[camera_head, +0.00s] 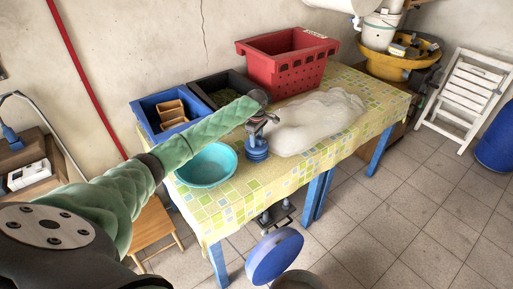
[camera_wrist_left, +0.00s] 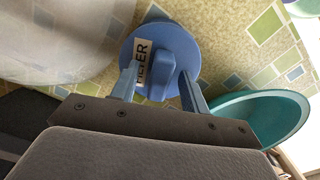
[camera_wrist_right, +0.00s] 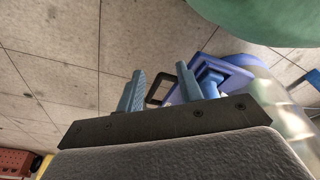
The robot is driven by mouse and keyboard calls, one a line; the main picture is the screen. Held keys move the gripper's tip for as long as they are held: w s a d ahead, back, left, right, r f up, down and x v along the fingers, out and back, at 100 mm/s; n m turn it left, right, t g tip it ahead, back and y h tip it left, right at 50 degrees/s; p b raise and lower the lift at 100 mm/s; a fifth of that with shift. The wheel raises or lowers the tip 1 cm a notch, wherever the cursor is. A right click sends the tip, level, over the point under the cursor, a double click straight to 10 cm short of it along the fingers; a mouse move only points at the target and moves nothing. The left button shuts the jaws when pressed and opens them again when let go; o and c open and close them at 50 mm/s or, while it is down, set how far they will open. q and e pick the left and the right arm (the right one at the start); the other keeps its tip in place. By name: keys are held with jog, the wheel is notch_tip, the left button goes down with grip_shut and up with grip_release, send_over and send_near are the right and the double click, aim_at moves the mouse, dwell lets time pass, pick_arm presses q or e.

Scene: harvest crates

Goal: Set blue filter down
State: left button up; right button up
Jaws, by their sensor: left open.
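The blue filter (camera_head: 257,150) stands upright on the table's yellow tiled cloth, between the teal bowl and a white translucent bag. In the left wrist view, the filter (camera_wrist_left: 160,48) shows its round blue top, a raised grip and a partly hidden label. My left gripper (camera_head: 260,118) is right above it. In the left wrist view, its two fingers (camera_wrist_left: 160,86) are open, apart on either side of the grip; I cannot tell whether they touch it. My right gripper (camera_wrist_right: 161,88) is open and empty, above the tiled floor.
The teal bowl (camera_head: 206,164) is close to the filter's left, the white bag (camera_head: 318,122) close to its right. Behind are a blue crate (camera_head: 146,116), a dark crate (camera_head: 203,88) and a red crate (camera_head: 288,68). The cloth in front of the filter is clear.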

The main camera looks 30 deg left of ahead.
pick_arm(q)
jog(key=shift+f, duration=0.15)
grip_shut()
dwell(0.4)
